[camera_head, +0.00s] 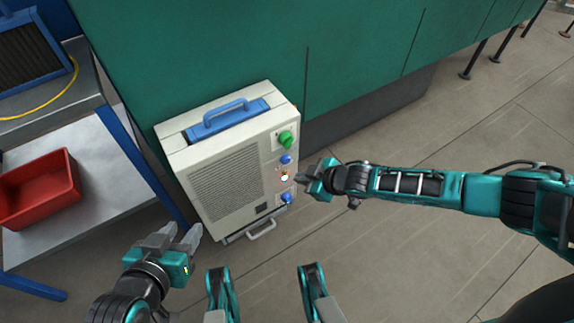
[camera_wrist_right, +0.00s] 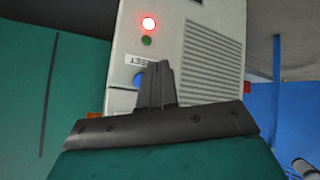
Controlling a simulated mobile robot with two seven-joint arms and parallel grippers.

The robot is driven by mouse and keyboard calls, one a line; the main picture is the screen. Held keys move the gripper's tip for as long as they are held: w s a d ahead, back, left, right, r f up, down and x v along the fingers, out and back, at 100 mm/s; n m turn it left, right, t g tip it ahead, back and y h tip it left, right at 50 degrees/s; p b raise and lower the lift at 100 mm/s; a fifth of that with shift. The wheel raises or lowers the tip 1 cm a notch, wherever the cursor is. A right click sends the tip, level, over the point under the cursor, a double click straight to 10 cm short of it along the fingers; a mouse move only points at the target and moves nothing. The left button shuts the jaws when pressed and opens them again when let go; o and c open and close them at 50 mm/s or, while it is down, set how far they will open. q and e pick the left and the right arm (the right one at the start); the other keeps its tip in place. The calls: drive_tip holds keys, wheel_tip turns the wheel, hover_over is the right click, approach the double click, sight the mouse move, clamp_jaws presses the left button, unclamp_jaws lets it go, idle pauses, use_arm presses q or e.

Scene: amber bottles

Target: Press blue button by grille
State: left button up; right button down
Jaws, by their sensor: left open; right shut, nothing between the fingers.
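A pale box (camera_head: 222,184) with a grille (camera_head: 226,188) stands on the floor. Its right-hand strip carries a green knob (camera_head: 286,140), a blue button (camera_head: 286,159), a lit red lamp (camera_head: 284,177) and a lower blue knob (camera_head: 286,198). My right gripper (camera_head: 303,180) is shut and empty, just right of the strip near lamp height. In the right wrist view its closed tips (camera_wrist_right: 159,72) partly cover a blue button (camera_wrist_right: 139,79) beside a small label; contact cannot be told. The lamp (camera_wrist_right: 148,23) glows there. My left gripper (camera_head: 178,240) is open and empty, below left of the box.
A blue-framed cart (camera_head: 130,155) with a red bin (camera_head: 40,188) stands at left. A green cabinet wall (camera_head: 240,50) rises behind the box. The box has a blue top handle (camera_head: 230,117) and a lower metal handle (camera_head: 262,229). The floor at right (camera_head: 400,250) is clear.

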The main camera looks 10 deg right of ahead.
sight(286, 160)
drive_tip(key=shift+w+a, duration=0.25)
drive_tip(key=shift+w, duration=0.45)
drive_tip(key=shift+w+a, duration=0.25)
drive_tip(key=shift+w, duration=0.45)
idle(0.9)
drive_tip(key=shift+w+a, duration=0.1)
drive_tip(key=shift+w, duration=0.3)
